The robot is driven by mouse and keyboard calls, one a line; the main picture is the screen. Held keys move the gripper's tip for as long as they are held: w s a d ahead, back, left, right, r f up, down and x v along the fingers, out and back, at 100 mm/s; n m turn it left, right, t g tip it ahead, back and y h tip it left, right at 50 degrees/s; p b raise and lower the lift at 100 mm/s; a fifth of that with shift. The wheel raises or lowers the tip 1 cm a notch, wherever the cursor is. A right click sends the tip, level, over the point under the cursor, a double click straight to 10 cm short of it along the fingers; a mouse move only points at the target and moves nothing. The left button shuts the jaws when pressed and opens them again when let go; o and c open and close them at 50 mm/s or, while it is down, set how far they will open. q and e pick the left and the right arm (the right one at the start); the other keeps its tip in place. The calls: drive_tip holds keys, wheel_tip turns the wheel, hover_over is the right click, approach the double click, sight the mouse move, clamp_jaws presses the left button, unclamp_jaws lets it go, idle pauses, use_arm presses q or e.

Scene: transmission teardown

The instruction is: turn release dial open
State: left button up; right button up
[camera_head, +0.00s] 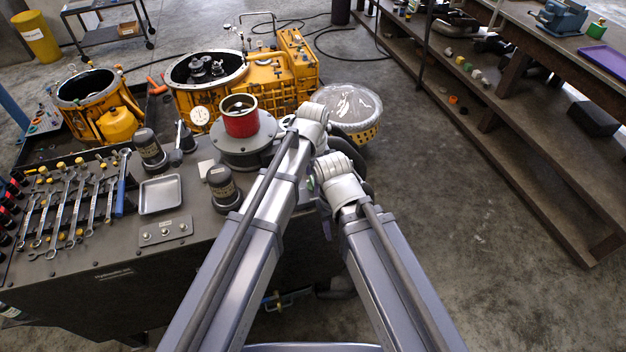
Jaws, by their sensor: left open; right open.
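I cannot pick out the release dial for certain. A red open-topped cylinder (240,122) stands on a grey round flanged base (232,150) at the bench's far right end. A white round face (200,115) shows on the front of the middle yellow transmission housing (285,85). My two arms reach up from the bottom, and their pale upper joints sit just right of the grey base. The left arm passes in front of its right side. Both grippers are hidden behind my arms, so their fingers do not show.
The dark bench (110,285) carries wrenches (65,210), a small silver tray (160,194), dark capped cylinders (223,186) and a three-button plate (165,231). A clear-covered yellow basket (347,103) stands beyond my arms. Wooden shelving (520,130) is on the right, with open floor before it.

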use_arm(q)
drive_tip(key=shift+c, duration=0.2)
drive_tip(key=c, duration=1.3)
drive_tip(key=shift+n, duration=0.4)
drive_tip(key=n, duration=0.6)
drive_tip(key=shift+n, duration=0.3)
drive_tip(key=n, duration=0.6)
drive_tip(key=shift+n, duration=0.4)
